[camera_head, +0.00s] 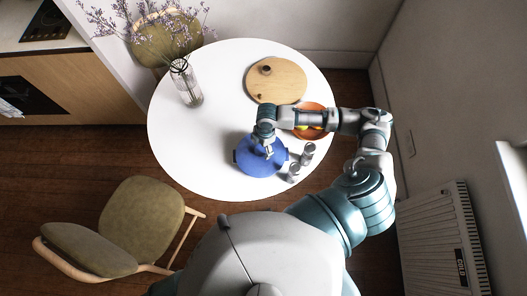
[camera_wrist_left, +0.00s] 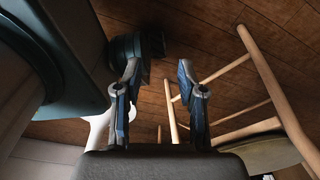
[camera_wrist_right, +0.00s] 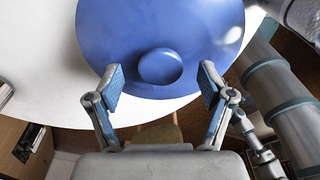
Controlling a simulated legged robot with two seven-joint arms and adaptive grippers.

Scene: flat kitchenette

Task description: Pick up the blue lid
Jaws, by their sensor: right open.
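My right gripper (camera_head: 268,150) is over the lid. Its two fingers (camera_wrist_right: 161,84) are apart on either side of the knob, with nothing held. Whether they touch the lid is unclear. My left gripper (camera_wrist_left: 158,75) shows only in its wrist view, fingers apart and empty, above the wooden floor.
Two grey shakers (camera_head: 301,162) stand right of the lid. An orange bowl (camera_head: 322,133) is partly behind my right forearm. A round wooden board (camera_head: 290,88) lies at the back, and a glass vase (camera_head: 188,88) with flowers stands at left. The table's left middle (camera_head: 200,135) is clear.

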